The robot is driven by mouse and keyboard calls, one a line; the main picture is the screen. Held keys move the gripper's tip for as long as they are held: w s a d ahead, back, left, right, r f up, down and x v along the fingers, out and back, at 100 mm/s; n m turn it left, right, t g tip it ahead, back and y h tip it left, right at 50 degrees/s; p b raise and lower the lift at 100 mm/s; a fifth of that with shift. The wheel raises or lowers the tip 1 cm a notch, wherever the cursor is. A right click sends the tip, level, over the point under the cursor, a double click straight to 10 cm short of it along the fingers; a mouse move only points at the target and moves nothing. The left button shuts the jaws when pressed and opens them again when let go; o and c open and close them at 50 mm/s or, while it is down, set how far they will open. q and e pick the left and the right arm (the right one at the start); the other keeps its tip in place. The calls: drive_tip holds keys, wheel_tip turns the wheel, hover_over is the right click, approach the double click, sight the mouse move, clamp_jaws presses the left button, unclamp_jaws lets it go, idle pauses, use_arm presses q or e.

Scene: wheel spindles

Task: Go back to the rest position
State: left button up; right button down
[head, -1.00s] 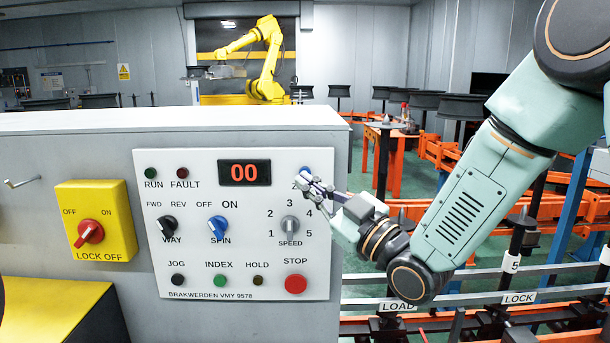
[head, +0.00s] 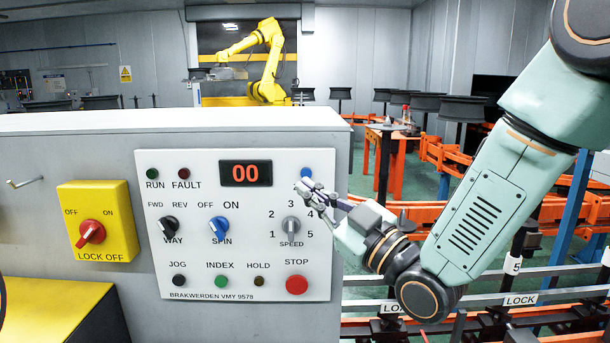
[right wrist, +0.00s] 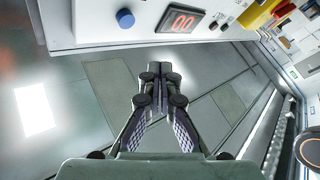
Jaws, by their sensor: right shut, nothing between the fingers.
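My right gripper (head: 304,187) is shut and empty, in front of the upper right part of the control panel (head: 325,265). In the right wrist view its fingers (right wrist: 160,80) meet with nothing between them, pointing toward the panel's edge. A blue button (head: 306,174) sits just above the fingertips in the head view; it also shows clear of the fingers in the right wrist view (right wrist: 125,18). The speed knob (head: 291,229) is below the fingers. I cannot tell the exact gap to the panel. My left gripper is not in view.
The panel's display (head: 246,173) reads 00. A yellow lock-off box (head: 97,220) with a red switch is at left. Orange rails (head: 430,212) and a LOCK-labelled rack (head: 519,299) stand behind and below my right arm. A yellow robot arm (head: 268,62) stands at the back.

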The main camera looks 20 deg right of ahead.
drive_tip(key=s+d+f+m+g+h+b, duration=0.1)
drive_tip(key=s+d+f+m+g+h, duration=0.15)
drive_tip(key=f, duration=0.85)
drive_tip(key=s+d+f+m+g+h+b, duration=0.1)
drive_tip(key=s+f+m+g+h+b, duration=0.2)
drive_tip(key=f, duration=0.8)
drive_tip(key=s+d+f+m+g+h, duration=0.15)
drive_tip(key=f+m+g, duration=0.25)
drive_tip(key=f, duration=0.6)
drive_tip(key=s+d+f+m+g+h+b, duration=0.1)
drive_tip(key=s+f+g+b, duration=0.6)
drive_tip(key=s+f, duration=2)
drive_tip(key=shift+s+d+m+g+h, duration=0.15)
drive_tip(key=shift+s+m+g+h, duration=0.3)
drive_tip(key=shift+s+g+h, duration=0.65)
